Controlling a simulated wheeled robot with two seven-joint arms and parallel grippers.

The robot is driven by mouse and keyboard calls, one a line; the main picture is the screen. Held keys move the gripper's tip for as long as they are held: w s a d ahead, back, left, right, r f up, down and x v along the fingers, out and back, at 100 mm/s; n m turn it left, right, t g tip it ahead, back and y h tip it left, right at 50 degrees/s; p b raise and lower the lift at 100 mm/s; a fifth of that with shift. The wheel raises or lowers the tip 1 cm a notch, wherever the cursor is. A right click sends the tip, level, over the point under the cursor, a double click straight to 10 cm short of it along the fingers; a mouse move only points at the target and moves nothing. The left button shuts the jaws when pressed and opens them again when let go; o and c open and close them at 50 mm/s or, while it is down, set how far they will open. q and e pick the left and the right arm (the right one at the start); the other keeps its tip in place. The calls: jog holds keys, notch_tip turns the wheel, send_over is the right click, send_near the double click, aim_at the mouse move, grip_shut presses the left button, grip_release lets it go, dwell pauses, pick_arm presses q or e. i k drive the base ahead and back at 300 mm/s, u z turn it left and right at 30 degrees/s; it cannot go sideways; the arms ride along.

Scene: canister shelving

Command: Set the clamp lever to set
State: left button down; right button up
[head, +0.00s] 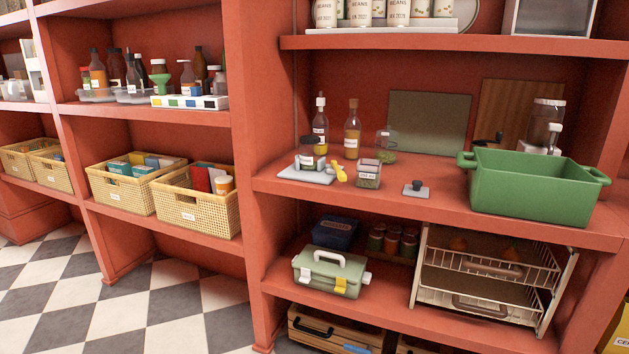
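A small clamp-like device (307,160) stands on a pale grey base plate (300,175) on the middle shelf, left of its centre. It has a dark part at its top and a light, labelled body. A yellow lever (338,171) sticks out at its right side, tilted down to the right. Its exact setting is too small to read. Neither of my grippers is in view.
A clear labelled container (368,174) stands just right of the lever. Bottles (352,130) and a glass jar (387,146) stand behind. A small dark-knobbed plate (416,188) and a green crate (535,188) lie further right. The shelf front between them is clear.

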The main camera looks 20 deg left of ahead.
aim_at(342, 176)
jog(key=u, duration=0.6)
jog(key=i, duration=0.75)
jog(key=u, duration=0.45)
